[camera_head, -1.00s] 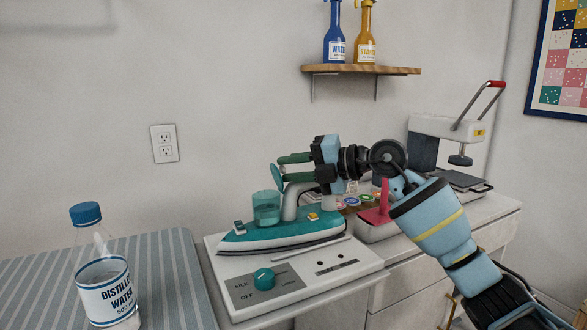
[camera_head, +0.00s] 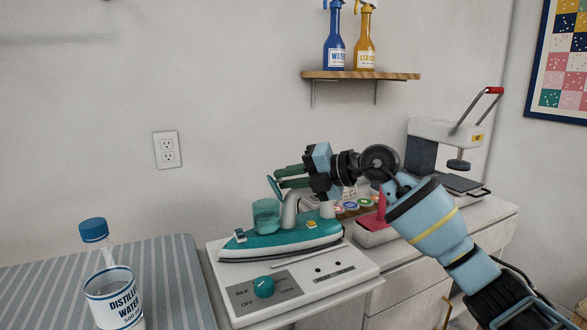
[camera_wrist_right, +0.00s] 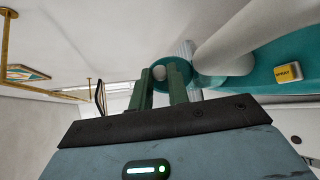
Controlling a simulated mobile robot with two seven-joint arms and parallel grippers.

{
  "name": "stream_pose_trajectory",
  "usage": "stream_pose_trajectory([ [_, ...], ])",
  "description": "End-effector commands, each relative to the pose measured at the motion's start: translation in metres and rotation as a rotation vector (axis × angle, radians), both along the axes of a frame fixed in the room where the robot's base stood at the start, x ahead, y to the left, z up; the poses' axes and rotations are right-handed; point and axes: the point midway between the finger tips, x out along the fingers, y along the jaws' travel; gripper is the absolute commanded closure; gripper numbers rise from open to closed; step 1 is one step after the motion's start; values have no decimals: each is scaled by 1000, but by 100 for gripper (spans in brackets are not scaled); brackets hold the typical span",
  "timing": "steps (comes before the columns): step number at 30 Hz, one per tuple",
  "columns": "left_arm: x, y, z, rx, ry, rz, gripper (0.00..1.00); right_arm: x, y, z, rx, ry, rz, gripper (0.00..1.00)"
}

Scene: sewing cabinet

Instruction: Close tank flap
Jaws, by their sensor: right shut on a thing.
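The teal iron (camera_head: 285,236) rests on its white base. Its translucent teal water tank (camera_head: 266,214) is at the front of the handle. The teal tank flap (camera_head: 273,190) stands raised and tilted above the tank. My right gripper (camera_head: 277,177) is at the flap's upper edge, its green fingers pointing left. In the right wrist view the fingers (camera_wrist_right: 160,82) reach the teal disc of the flap (camera_wrist_right: 180,72), close to the white handle (camera_wrist_right: 235,48). The gripper is shut on the flap; the exact contact is partly hidden. My left gripper is out of view.
A distilled water bottle (camera_head: 112,291) stands on the striped board (camera_head: 172,275) at left. The iron's base (camera_head: 320,285) has a teal knob (camera_head: 263,287).

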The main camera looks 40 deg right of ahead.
Motion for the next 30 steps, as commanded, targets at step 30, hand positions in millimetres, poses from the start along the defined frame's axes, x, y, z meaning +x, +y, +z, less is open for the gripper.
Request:
stream_pose_trajectory([
  [30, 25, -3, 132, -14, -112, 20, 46, 11, 45, 3, -788, 180, -2, 100],
])
